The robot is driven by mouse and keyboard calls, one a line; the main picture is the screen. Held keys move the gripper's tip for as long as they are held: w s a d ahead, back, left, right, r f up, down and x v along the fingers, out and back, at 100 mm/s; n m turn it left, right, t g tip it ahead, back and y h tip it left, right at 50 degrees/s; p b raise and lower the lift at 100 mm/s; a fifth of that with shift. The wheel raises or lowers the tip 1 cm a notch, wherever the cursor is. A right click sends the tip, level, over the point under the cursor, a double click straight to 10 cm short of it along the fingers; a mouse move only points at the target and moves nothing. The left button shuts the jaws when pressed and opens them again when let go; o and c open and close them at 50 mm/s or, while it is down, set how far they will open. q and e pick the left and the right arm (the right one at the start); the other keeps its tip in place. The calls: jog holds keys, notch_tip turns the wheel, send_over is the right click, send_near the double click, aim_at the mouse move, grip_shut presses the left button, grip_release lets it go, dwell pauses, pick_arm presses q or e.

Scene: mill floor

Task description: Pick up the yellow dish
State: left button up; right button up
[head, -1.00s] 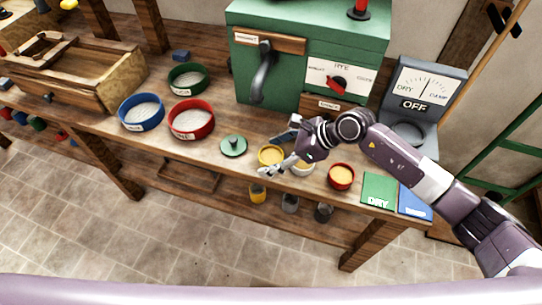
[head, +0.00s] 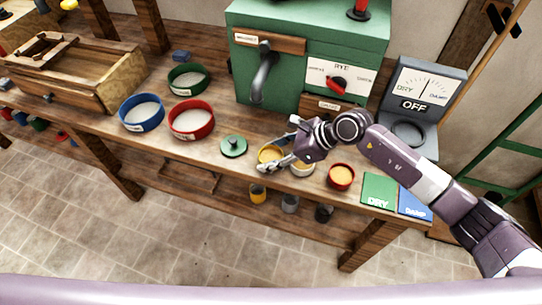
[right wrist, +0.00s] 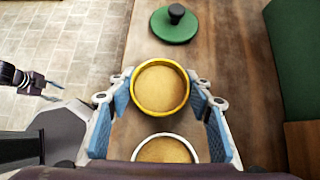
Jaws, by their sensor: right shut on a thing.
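The yellow dish (head: 270,155) holds pale tan contents and sits near the bench's front edge. In the right wrist view the yellow dish (right wrist: 160,88) is between the two blue-padded fingers of my right gripper (right wrist: 161,92). My right gripper (head: 278,155) is shut on it; I cannot tell whether the dish is off the bench top. A white dish (right wrist: 166,149) with similar contents is right beside it, nearer the wrist, and partly hidden. What looks like my left gripper (right wrist: 38,82) shows at the left of the right wrist view, away from the dishes; its jaws are unclear.
A red dish (head: 341,176) stands to the right, beside the green DRY card (head: 379,190) and blue card (head: 414,203). A green knobbed lid (head: 233,146) lies left of the yellow dish. The green machine (head: 300,60) stands behind. Larger ringed pans, including a red one (head: 191,119), stand left.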

notch_tip(320, 180, up, 20)
jog(key=b, duration=0.3)
jog(key=s+d+f+m+t, duration=0.1)
jog(key=s+d+f+m, duration=0.1)
jog(key=s+d, duration=0.4)
jog(key=s+d+f+m+t+h, duration=0.1)
jog(key=s+d, duration=0.5)
jog(key=d, duration=0.7)
jog(key=shift+f+m+t, duration=0.4)
jog(key=shift+f+m, duration=0.1)
jog(key=shift+f, duration=0.1)
